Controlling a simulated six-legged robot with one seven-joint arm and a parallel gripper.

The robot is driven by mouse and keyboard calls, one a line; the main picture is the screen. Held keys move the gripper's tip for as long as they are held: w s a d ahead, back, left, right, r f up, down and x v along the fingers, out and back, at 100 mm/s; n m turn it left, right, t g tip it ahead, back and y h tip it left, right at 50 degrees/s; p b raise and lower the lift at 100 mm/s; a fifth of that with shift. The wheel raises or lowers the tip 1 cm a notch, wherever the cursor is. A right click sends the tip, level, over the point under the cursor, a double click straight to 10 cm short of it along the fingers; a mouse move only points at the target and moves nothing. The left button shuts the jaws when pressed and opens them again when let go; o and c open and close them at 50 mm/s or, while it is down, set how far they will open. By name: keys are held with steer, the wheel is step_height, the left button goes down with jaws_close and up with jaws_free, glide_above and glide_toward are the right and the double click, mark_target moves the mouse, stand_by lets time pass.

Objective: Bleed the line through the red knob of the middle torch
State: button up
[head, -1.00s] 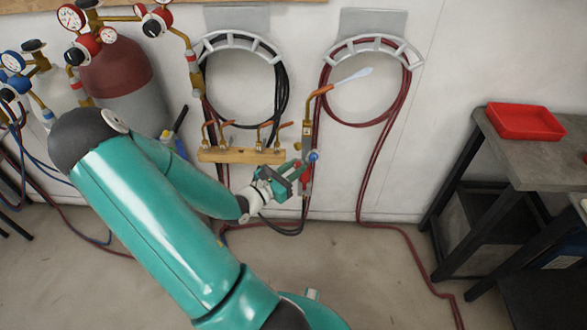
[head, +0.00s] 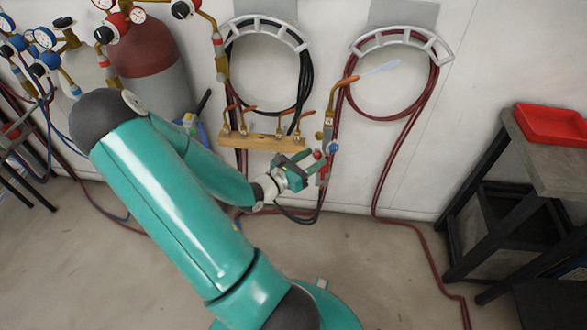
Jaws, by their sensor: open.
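A brass torch (head: 329,118) with an orange tip stands upright to the right of the wooden rack. A pale bluish-white streak (head: 381,68) extends up and right from its tip. The torch has a blue knob (head: 333,148) and a small red knob (head: 318,154) at its lower body. My gripper (head: 314,167) is open, its green fingers right beside the red knob and the torch's lower part. I cannot tell whether a finger touches the knob. The fingers partly hide the torch's lower end.
The wooden rack (head: 262,142) holds several copper-tipped pieces just left of the torch. Dark and red hoses (head: 378,185) hang on the wall and run over the floor. Gas cylinders (head: 150,60) with gauges stand left; a dark bench (head: 545,160) with a red tray (head: 552,124) stands right.

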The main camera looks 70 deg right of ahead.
steer(key=v, duration=1.3)
